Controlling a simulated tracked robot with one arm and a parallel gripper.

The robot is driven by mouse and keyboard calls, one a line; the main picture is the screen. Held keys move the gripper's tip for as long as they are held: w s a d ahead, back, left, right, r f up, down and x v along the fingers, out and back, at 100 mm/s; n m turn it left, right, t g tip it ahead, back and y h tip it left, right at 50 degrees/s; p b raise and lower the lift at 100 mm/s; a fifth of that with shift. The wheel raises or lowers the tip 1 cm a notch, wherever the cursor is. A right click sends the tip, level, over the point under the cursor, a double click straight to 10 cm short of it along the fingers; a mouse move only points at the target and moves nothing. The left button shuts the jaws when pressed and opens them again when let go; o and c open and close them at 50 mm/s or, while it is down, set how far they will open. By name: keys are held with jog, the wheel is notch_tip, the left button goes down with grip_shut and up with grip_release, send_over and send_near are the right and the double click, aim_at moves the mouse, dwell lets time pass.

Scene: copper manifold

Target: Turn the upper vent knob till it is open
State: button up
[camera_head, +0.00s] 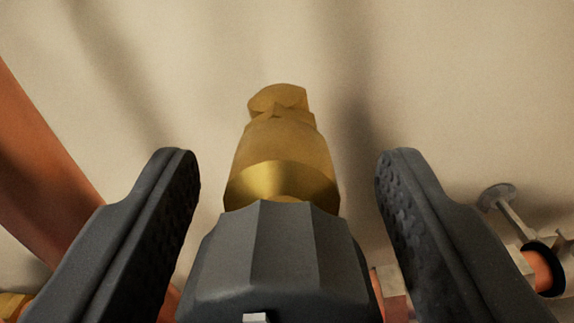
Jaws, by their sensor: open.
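A dark grey faceted knob (283,258) is in the lower middle of the view, with a brass vent body (280,160) extending from it toward the pale wall. A small light mark shows at the knob's near edge. My gripper (288,165) is open, with one dark finger on each side of the knob. Visible gaps separate both fingers from the knob, and the brass body lies between the fingertips. The lower end of the knob is cut off by the frame.
A thick copper pipe (40,170) runs diagonally at the left, close to my left finger. At the right are a grey metal fitting with a round-ended stem (510,212) and a short copper pipe with a black ring (543,270). The pale wall (420,60) behind is bare above.

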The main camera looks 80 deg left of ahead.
jog(key=shift+r, duration=0.1)
jog(key=c, duration=1)
jog(key=shift+o, duration=0.2)
jog(key=shift+d, duration=0.1)
jog(key=n+p, duration=0.1)
jog(key=n, duration=0.4)
jog(key=shift+w+r, duration=0.1)
jog(key=n, duration=0.5)
jog(key=shift+d, duration=0.1)
jog(key=n, duration=0.7)
jog(key=shift+n+b, duration=0.3)
jog(key=n, duration=0.2)
jog(key=n+b, duration=0.1)
jog(key=n, duration=0.1)
jog(key=n+b, duration=0.1)
jog(key=n, duration=0.1)
jog(key=shift+f, duration=0.35)
